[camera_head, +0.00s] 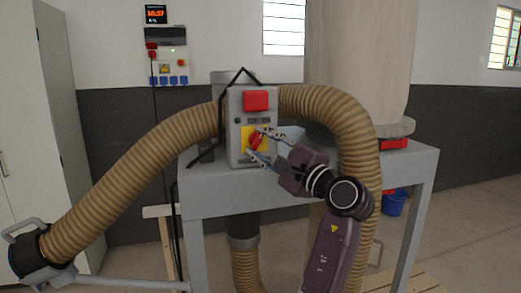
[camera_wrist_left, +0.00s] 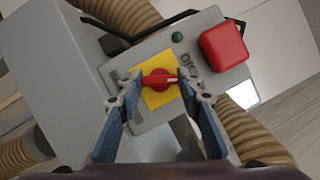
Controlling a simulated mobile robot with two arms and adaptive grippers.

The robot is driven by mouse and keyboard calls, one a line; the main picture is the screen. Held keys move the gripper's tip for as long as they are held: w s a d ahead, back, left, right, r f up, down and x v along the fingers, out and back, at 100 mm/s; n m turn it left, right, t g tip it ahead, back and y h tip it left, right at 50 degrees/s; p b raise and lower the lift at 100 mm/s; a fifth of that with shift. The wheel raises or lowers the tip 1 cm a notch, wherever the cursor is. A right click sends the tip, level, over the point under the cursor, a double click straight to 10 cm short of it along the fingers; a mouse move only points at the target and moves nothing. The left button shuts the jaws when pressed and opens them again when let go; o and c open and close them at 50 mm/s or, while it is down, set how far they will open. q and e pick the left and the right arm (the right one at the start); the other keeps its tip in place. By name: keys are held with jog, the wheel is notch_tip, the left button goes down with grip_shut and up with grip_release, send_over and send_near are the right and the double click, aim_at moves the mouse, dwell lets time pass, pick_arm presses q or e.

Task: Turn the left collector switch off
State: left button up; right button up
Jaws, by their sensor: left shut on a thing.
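The collector switch is a red rotary knob (camera_head: 256,141) on a yellow plate (camera_head: 247,132), on the front of a grey control box (camera_head: 234,155). In the left wrist view the knob (camera_wrist_left: 160,80) has a white mark on its right end, and lettering, partly hidden, stands on the box beside the plate. My left gripper (camera_head: 257,143) is shut on the knob, one finger on each side; its fingertips also show in the left wrist view (camera_wrist_left: 161,76). My right gripper is not in view.
A red button block (camera_head: 256,100) and a small green button (camera_head: 238,120) sit above the plate. Ribbed tan hoses (camera_head: 140,155) flank the box on a grey metal frame (camera_head: 205,205). A wall panel (camera_head: 170,68) hangs behind, left.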

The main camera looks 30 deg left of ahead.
pick_arm(q)
jog(key=n+g+h, duration=0.1)
jog(key=n, duration=0.3)
jog(key=shift+r+n, duration=0.1)
jog(key=shift+n, duration=0.3)
jog(key=shift+h, duration=0.3)
jog(key=o, duration=1.2)
jog(key=shift+c, duration=0.2)
